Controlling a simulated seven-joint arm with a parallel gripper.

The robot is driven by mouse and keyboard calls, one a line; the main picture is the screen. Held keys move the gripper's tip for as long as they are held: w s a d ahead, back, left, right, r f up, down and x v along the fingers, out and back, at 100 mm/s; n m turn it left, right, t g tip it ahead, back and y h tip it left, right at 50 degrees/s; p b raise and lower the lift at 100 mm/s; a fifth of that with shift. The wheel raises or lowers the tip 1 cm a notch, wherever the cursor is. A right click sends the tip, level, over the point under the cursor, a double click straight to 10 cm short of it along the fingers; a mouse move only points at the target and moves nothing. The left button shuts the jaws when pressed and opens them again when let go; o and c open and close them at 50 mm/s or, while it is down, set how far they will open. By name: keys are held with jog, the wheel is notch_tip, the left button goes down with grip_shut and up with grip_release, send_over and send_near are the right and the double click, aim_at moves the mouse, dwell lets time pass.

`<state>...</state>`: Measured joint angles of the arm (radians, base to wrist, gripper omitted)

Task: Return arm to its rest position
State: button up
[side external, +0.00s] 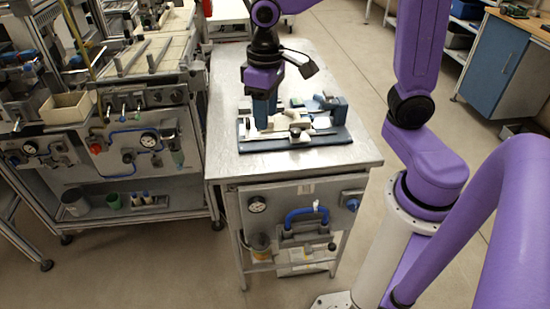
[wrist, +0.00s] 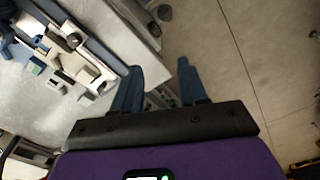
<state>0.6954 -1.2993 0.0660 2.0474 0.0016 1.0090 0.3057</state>
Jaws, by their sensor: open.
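My gripper (side external: 264,118) has two blue fingers and hangs from the purple arm over the metal worktable (side external: 228,165). In the side view it overlaps the left part of a fixture on a dark blue base plate (side external: 310,142); its height above it is hard to tell. In the wrist view the two fingers (wrist: 159,72) stand apart with nothing held between them. The fixture's base plate (wrist: 100,45) shows there at the upper left, to the left of the fingers.
White and grey-blue fixture parts (side external: 325,105) stand on the plate. A machine bench with a beige bin (side external: 68,107) stands close on the left. A blue cabinet (side external: 497,70) is at the far right. The table's front part is clear, with open floor to its right.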

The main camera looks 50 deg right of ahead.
jog(key=s+d+f+n, duration=0.2)
jog(key=s+n, duration=0.7)
jog(key=s, duration=0.9)
jog(key=shift+d+f, duration=0.2)
jog(key=shift+d, duration=0.2)
jog(key=shift+o, duration=0.3)
